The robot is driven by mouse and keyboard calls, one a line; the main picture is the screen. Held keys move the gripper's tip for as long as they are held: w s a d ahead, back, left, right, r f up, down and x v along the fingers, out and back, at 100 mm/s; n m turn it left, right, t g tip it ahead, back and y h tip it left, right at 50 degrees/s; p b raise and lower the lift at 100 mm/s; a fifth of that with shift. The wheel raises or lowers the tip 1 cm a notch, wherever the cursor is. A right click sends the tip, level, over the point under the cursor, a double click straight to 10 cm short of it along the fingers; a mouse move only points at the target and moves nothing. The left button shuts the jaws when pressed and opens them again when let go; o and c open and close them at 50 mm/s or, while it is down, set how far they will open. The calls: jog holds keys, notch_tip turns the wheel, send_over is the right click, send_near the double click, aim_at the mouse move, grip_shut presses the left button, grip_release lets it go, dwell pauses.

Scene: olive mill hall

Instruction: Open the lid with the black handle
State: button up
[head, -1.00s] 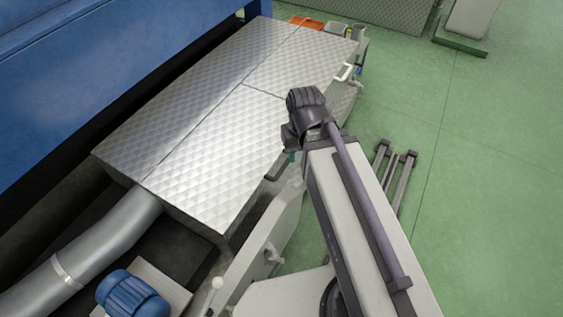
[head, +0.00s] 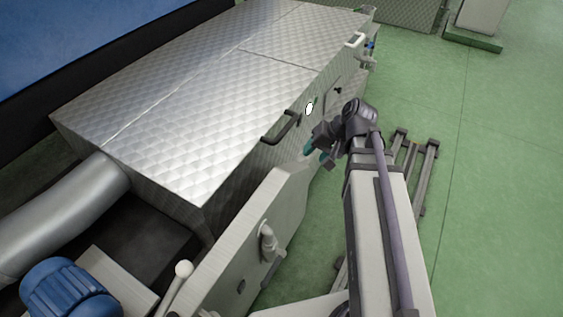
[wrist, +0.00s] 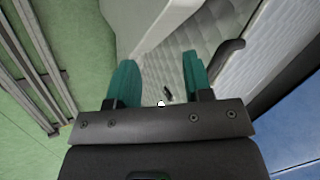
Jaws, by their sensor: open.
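The near quilted-metal lid (head: 190,105) lies flat and shut on the long machine. Its black handle (head: 281,127) is a dark bar on the right edge, fully visible in the head view. It also shows in the wrist view (wrist: 230,48), to the right of the fingers. My gripper (head: 313,152) is beside the machine, to the right of and slightly below the handle, apart from it. In the wrist view its teal fingers (wrist: 158,80) are spread with nothing between them touching.
A white handle (head: 354,40) is on the farther lid. A small black fitting (head: 338,91) is on the machine's side wall. A pale panel with a pipe elbow (head: 267,240) stands in front. A blue motor (head: 68,293) is at lower left. Green floor (head: 490,150) is open to the right.

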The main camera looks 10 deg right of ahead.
jog(key=w+d+f+m+t+y+b, duration=0.25)
jog(key=w+f+b, duration=0.25)
jog(key=f+b, duration=0.4)
jog(key=w+a+r+m+t+y+p, duration=0.1)
jog(key=w+r+m+t+y, duration=0.1)
jog(key=w+r+t+y, duration=0.35)
jog(key=shift+h, duration=0.8)
jog(key=x, duration=0.3)
jog(key=r+b+x, duration=0.1)
jog(key=x, duration=0.2)
jog(key=a+b+x, duration=0.1)
jog(key=x, duration=0.2)
jog(key=shift+s+a+r, duration=0.2)
jog(key=shift+r, duration=0.1)
grip_shut()
